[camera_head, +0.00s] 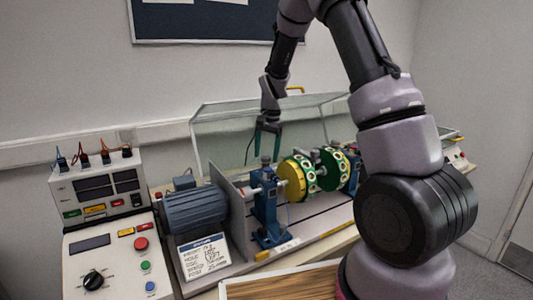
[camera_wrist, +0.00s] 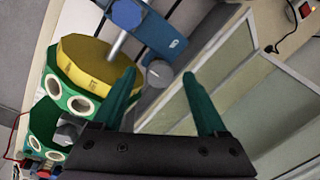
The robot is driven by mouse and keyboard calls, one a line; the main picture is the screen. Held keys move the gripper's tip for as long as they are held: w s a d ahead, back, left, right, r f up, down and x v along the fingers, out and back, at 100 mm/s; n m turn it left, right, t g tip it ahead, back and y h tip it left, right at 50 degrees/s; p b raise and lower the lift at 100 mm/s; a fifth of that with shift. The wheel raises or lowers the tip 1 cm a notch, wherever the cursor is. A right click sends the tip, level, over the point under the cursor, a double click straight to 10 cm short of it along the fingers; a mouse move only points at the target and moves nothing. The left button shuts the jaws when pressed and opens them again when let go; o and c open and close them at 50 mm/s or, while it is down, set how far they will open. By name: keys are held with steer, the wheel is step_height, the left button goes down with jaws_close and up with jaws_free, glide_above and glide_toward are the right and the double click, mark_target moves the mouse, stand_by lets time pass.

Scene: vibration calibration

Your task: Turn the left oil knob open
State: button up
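The left oil knob (camera_head: 265,160) is a small grey cap on top of the left blue bearing stand (camera_head: 266,205). In the wrist view the grey knob (camera_wrist: 158,74) shows between the fingertips, with a gap on each side. My gripper (camera_head: 267,157) points down above the left stand, its two green fingers apart. The open fingers of my gripper (camera_wrist: 159,78) also show in the wrist view, with nothing held. I cannot tell how far the fingertips are above the knob.
A yellow disc (camera_head: 291,180) and a green disc with holes sit on the shaft right of the stand. A grey-blue motor (camera_head: 195,209) is at the left. A clear cover (camera_head: 222,113) stands behind. A control panel (camera_head: 108,262) is at far left.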

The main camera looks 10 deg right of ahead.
mark_target(269, 158)
step_height(269, 158, up, 11)
steer(key=shift+s+d+f, duration=0.15)
steer(key=shift+s+d, duration=0.2)
steer(key=shift+d, duration=0.1)
stand_by(0.4)
steer(key=s+d+r+n+t+y, duration=0.1)
steer(key=s+d+r+n+t, duration=0.2)
steer(key=s+r, duration=1.1)
steer(key=s+d+t, duration=0.2)
steer(key=s+t, duration=0.1)
steer(key=s, duration=1.2)
steer(key=shift+r+n, duration=0.3)
